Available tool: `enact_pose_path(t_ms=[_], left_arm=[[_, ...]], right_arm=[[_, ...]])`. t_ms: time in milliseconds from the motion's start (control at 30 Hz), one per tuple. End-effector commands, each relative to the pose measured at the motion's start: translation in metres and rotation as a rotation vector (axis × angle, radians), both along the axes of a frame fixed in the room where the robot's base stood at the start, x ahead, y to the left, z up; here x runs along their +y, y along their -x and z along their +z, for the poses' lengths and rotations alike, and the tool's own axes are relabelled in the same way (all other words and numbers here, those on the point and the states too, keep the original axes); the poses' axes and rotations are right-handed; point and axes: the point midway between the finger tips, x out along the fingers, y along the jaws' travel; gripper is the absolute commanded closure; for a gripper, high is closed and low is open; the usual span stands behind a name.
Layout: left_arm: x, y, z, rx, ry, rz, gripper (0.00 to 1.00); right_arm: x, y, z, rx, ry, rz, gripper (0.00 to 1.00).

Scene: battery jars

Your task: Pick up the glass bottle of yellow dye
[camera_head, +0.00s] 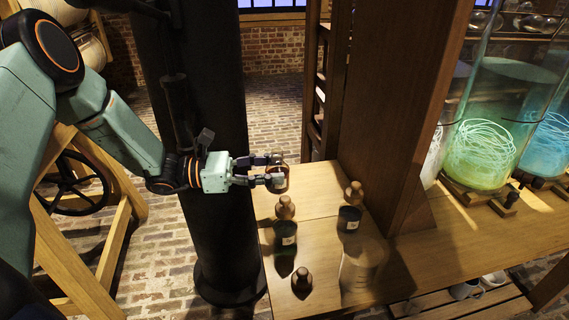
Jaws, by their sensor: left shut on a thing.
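My left gripper (277,169) reaches in from the left and is shut on a small glass bottle (280,186) with an amber-brown look. I take it for the bottle of yellow dye, but its label and contents are hard to read. The fingers hide part of it. It is over the far left part of the wooden table (312,195); I cannot tell whether its base touches the wood. My right gripper is not in view.
A thick wooden post (400,110) and large glowing glass jars (485,140) stand at right.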

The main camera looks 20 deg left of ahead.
Motion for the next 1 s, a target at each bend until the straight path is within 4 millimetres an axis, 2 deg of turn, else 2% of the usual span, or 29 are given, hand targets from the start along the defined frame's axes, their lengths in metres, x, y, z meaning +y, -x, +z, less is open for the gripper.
enact_pose_path(t_ms=[500, 1000], left_arm=[[0.051, 0.033, 0.002, -0.002, 0.001, 0.003, 0.88], [0.091, 0.061, 0.001, -0.003, 0.001, 0.002, 0.88]], right_arm=[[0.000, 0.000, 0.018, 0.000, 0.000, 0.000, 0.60], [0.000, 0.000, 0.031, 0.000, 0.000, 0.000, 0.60]])
